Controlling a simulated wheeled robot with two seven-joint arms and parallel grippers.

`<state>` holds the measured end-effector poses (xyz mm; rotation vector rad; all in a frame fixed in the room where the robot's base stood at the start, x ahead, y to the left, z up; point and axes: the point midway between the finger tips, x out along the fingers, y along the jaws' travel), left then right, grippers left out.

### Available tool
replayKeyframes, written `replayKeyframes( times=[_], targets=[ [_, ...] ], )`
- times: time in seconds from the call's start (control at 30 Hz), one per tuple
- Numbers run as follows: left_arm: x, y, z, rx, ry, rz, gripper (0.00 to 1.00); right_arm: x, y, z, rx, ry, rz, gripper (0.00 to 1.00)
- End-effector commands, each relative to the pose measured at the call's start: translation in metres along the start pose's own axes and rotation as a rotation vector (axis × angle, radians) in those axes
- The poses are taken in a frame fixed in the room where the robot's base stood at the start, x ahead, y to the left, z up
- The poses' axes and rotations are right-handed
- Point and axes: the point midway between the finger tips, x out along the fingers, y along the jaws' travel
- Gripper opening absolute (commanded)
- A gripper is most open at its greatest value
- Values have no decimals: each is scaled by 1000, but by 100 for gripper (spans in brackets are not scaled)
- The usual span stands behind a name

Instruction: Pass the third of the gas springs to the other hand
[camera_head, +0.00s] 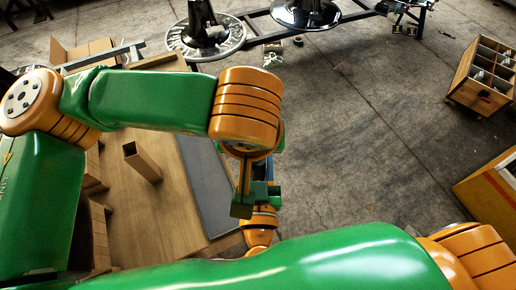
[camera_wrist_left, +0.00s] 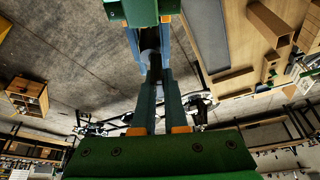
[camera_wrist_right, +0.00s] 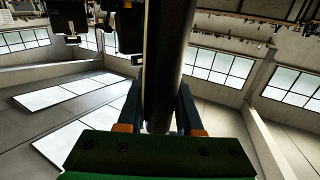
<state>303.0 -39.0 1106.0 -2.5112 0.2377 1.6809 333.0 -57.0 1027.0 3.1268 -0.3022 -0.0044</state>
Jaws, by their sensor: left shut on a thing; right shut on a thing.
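In the right wrist view a dark gas spring (camera_wrist_right: 165,60) runs lengthwise between the fingers of my right gripper (camera_wrist_right: 160,98), which is shut on it. In the left wrist view my left gripper (camera_wrist_left: 155,82) is shut on the same dark, slim gas spring (camera_wrist_left: 153,64). My right gripper (camera_wrist_left: 150,45) faces it from the top of that view, its blue fingers on either side of the spring. Both grippers hold the spring close together. In the head view the two hands meet right of the grey mat, and my arms hide most of the spring and the fingertips.
A wooden compartment crate (camera_head: 483,78) stands on the floor at right. Chair bases (camera_head: 205,40) stand at the back. Open concrete floor (camera_head: 370,130) lies between.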

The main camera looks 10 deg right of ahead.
Motion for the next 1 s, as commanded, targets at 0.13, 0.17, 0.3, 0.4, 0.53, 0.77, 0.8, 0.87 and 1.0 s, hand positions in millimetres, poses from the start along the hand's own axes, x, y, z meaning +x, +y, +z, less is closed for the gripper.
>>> replayKeyframes(
  times=[0.13, 0.17, 0.3, 0.4, 0.53, 0.77, 0.8, 0.87, 1.0],
  targets=[
    [-1, 4, 0, 1, 2, 14, 0, -1, -4, -1, 0, 3, -13, 0],
    [-1, 4, 0, 1, 2, 14, 0, -1, -4, -1, 0, 3, -14, 0],
    [-1, 4, 0, 1, 3, 15, 0, -1, -4, -1, 0, 3, -14, 0],
    [-1, 4, 0, 1, 3, 15, 0, -1, -4, -2, 0, 3, -14, 0],
    [-1, 4, 0, 1, 3, 15, 0, -1, -4, -2, 0, 3, -15, 0],
    [-1, 4, 0, 1, 3, 15, 0, -1, -4, -2, 0, 3, -15, 0],
    [-1, 4, 0, 1, 4, 15, 0, -1, -4, -2, 0, 4, -15, 0],
    [-1, 4, 0, 1, 4, 15, 0, -1, -4, -2, 0, 4, -15, 0],
    [-1, 3, 0, 1, 3, 14, 37, -1, -4, -2, 1, 5, -13, 0]
  ],
)
